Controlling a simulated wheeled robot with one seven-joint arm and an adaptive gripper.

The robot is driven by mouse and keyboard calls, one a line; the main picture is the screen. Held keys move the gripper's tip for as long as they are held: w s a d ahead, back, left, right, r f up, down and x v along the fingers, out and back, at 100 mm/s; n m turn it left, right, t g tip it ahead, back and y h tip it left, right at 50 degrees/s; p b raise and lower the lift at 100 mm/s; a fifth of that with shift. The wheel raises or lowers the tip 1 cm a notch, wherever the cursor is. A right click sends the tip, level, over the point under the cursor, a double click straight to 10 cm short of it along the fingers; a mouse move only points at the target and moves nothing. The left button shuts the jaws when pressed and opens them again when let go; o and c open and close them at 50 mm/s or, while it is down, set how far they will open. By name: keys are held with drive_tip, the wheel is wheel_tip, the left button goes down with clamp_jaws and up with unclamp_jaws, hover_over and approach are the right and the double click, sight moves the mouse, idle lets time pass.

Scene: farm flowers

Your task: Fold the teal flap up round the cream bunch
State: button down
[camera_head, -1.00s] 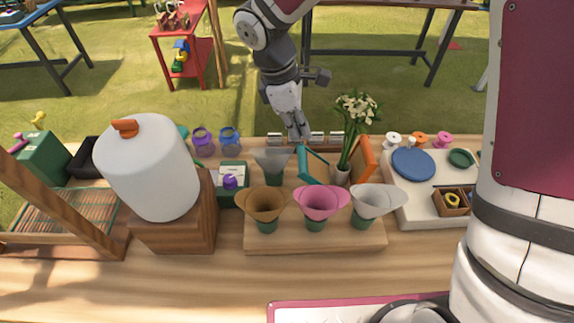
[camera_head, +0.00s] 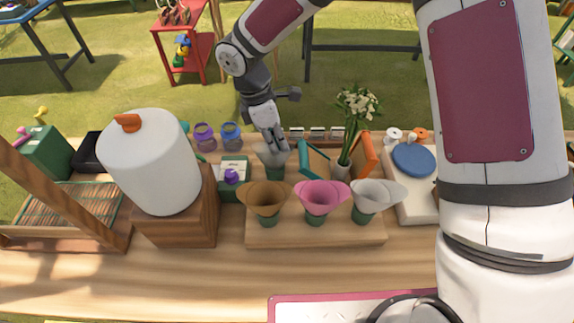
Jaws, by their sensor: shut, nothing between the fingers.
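The cream bunch (camera_head: 357,103) stands upright, with its green stems in a pale holder (camera_head: 341,171) behind the row of cones. The teal flap (camera_head: 315,159) leans outward to the left of the stems, apart from the flowers. An orange flap (camera_head: 363,154) stands on the right side of the stems. My gripper (camera_head: 274,150) is shut and empty, pointing down to the left of the teal flap. Its fingertips are over or behind the grey cone (camera_head: 271,160); whether they touch it I cannot tell.
Brown (camera_head: 267,199), pink (camera_head: 321,199) and white (camera_head: 375,196) cones stand in front on a wooden board (camera_head: 320,236). A large white jug (camera_head: 150,170) is at left. Purple and blue jars (camera_head: 230,135) stand behind. My arm hides much of the right side.

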drive_tip(key=p+x, duration=0.2)
drive_tip(key=x, duration=0.8)
drive_tip(key=shift+s, duration=0.1)
drive_tip(key=shift+r, duration=0.1)
